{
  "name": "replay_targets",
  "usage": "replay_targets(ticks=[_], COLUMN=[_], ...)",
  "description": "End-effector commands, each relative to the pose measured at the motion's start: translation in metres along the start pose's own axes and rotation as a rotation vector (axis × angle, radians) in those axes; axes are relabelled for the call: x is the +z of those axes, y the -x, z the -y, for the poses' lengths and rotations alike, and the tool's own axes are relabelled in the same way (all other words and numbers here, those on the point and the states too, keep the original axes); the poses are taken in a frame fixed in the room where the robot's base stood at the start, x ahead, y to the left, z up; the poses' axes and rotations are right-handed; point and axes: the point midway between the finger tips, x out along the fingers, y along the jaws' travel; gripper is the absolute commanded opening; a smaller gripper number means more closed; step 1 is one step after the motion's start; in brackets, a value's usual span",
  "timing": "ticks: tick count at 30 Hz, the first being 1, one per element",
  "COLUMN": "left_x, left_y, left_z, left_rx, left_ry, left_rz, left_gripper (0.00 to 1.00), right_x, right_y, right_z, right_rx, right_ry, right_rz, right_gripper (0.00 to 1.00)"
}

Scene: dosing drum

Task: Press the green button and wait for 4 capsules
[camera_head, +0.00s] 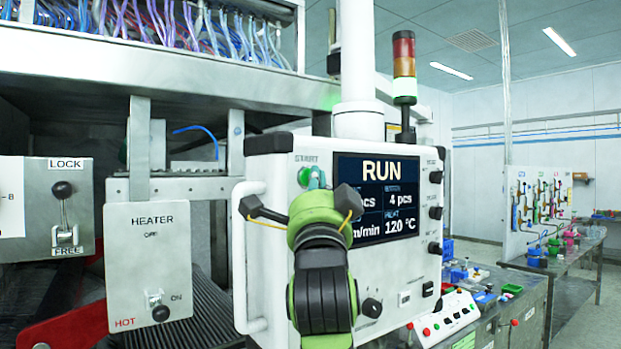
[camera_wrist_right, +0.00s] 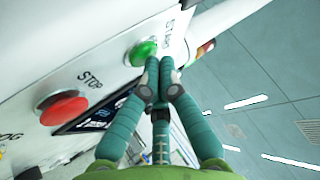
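The control panel (camera_head: 275,170) is a white box with a dark screen (camera_head: 376,195) that reads RUN, 4 pcs and 120 °C; part of it is hidden behind my right arm. The green START button (camera_head: 303,176) is at the panel's upper left, partly covered by my right gripper (camera_head: 317,181). In the wrist view, my right gripper (camera_wrist_right: 159,70) has its fingers together and empty. Their tips are right at the edge of the green button (camera_wrist_right: 142,53); I cannot tell whether they touch it. My left gripper is in neither view.
A red STOP button (camera_wrist_right: 63,108) sits beside the green one. A white handle (camera_head: 240,255) runs along the panel's left side. A heater box (camera_head: 150,262) with a switch stands left. A signal tower (camera_head: 404,70) rises behind. Small containers lie on benches (camera_head: 575,275) at right.

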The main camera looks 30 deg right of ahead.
Motion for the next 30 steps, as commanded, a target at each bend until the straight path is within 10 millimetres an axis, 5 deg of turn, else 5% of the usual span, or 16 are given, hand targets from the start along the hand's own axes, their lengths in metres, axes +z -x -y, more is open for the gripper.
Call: replay_targets(ticks=[17, 30], left_x=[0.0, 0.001], left_y=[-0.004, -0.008], left_z=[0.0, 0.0], left_rx=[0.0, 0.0], left_ry=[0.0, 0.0], left_rz=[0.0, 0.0], left_gripper=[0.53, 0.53], right_x=[-0.009, -0.036], right_y=[0.01, 0.039], right_z=[0.003, 0.014], right_rx=[0.0, 0.0], right_ry=[-0.001, -0.003], right_rz=[0.0, -0.001], right_gripper=[0.0, 0.0])
